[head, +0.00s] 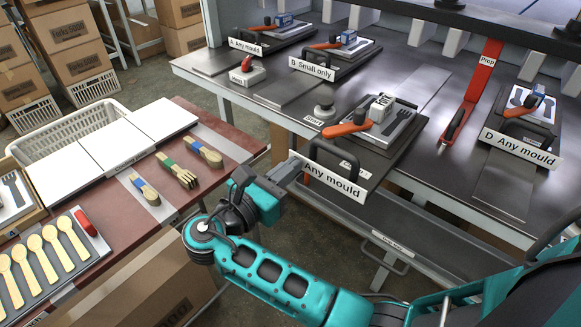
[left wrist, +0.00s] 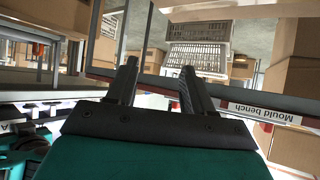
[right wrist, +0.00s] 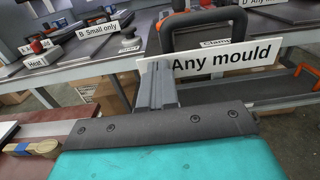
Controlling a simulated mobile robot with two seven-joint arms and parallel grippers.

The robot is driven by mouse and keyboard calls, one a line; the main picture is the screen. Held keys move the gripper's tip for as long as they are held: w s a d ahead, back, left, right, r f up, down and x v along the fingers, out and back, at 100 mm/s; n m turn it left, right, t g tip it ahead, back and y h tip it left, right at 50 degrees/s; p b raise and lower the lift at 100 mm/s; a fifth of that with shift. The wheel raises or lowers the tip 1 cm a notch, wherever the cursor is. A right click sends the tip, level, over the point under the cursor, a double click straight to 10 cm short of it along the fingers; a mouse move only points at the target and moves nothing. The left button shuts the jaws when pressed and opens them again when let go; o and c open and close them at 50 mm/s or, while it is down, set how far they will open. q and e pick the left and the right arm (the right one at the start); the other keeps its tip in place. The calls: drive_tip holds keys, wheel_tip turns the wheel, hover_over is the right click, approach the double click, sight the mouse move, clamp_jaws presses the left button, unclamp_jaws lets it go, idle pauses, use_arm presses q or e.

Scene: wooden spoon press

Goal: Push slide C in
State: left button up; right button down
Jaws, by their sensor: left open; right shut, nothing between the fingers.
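Slide C (head: 360,160) is the middle one, with a black loop handle (head: 318,146) and a white "Any mould" sign (head: 334,180); the sign's letter is hidden behind my fingers. It sits at the front edge of the press table, bearing a mould with an orange handle (head: 345,128). My right gripper (head: 293,166) is shut and empty, at the left end of the sign. In the right wrist view its fingers (right wrist: 160,88) overlap the sign (right wrist: 225,60), left of the handle (right wrist: 212,28); contact cannot be told. My left gripper (left wrist: 158,78) is open and empty, in the left wrist view only.
Slides A (head: 243,47), B (head: 311,69) and D (head: 520,148) carry signs on the same table (head: 420,60). A red Prop bar (head: 482,75) lies right of C. A drawer (head: 390,240) is below.

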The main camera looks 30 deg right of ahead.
sight(346, 121)
use_arm(q)
drive_tip(key=shift+w+d+r, duration=0.15)
drive_tip(key=shift+w+d, duration=0.1)
drive_tip(key=shift+d, duration=0.05)
use_arm(e)
drive_tip(key=shift+d, duration=0.1)
drive_tip(key=shift+d, duration=0.1)
